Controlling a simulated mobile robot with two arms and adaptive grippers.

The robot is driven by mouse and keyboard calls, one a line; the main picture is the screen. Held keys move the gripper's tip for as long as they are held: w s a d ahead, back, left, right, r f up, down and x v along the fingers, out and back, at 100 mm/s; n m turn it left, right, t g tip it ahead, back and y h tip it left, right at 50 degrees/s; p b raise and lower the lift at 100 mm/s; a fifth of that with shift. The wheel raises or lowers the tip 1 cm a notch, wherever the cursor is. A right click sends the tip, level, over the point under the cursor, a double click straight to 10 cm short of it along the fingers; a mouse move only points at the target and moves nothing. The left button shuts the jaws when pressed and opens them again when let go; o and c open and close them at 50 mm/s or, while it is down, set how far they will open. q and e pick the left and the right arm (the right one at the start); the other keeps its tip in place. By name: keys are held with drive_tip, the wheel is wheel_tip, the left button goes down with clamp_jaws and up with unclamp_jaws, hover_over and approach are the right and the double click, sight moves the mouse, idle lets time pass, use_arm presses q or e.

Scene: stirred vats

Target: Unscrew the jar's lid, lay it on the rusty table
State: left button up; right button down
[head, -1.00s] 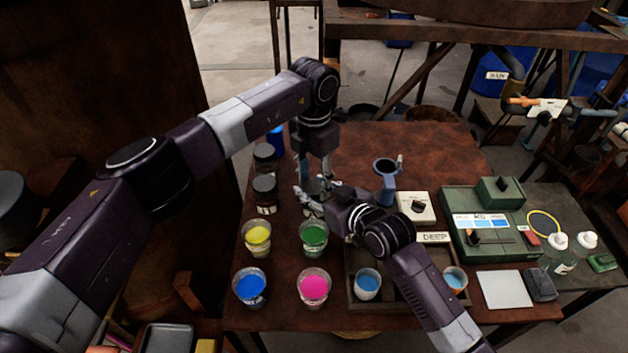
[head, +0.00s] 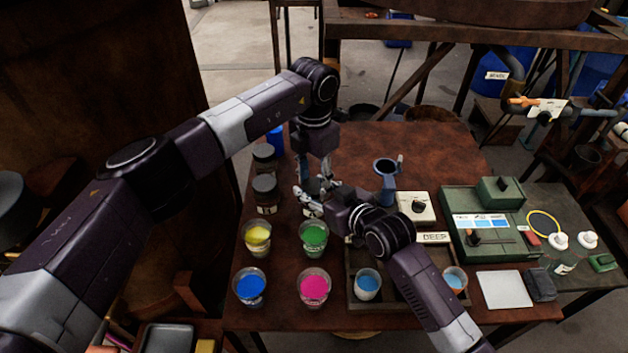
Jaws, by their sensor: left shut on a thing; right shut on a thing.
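The jar (head: 312,211) is mostly hidden between my two grippers; only a bit of its pale label shows below them. My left gripper (head: 314,184) comes down from above and is shut at the top of the jar, where the lid is hidden by the fingers. My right gripper (head: 312,199) reaches in from the right, lower down, and is shut around the jar's body. The rusty table (head: 420,150) has bare brown surface behind and to the right of the grippers.
Two dark lidded jars (head: 265,190) stand just left. Cups of yellow (head: 257,236), green (head: 313,236), blue (head: 250,287) and pink (head: 314,287) stand in front.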

use_arm(q)
drive_tip(key=shift+a, duration=0.15)
use_arm(e)
drive_tip(key=shift+d+f, duration=0.15)
use_arm(q)
drive_tip(key=o, duration=1.3)
drive_tip(key=shift+r, duration=2.35)
drive_tip(key=shift+c, duration=0.5)
use_arm(e)
drive_tip(key=shift+s, duration=0.1)
use_arm(q)
drive_tip(key=r+m, duration=0.2)
drive_tip(key=m, duration=0.1)
drive_tip(key=shift+d+r, duration=0.2)
drive_tip(key=shift+r, duration=0.1)
drive_tip(key=shift+r+m, duration=0.2)
drive_tip(key=shift+m, duration=0.2)
drive_tip(key=shift+f, duration=0.1)
drive_tip(key=shift+m, duration=0.3)
wheel_tip(320, 180, down, 8)
drive_tip(key=shift+r, duration=0.25)
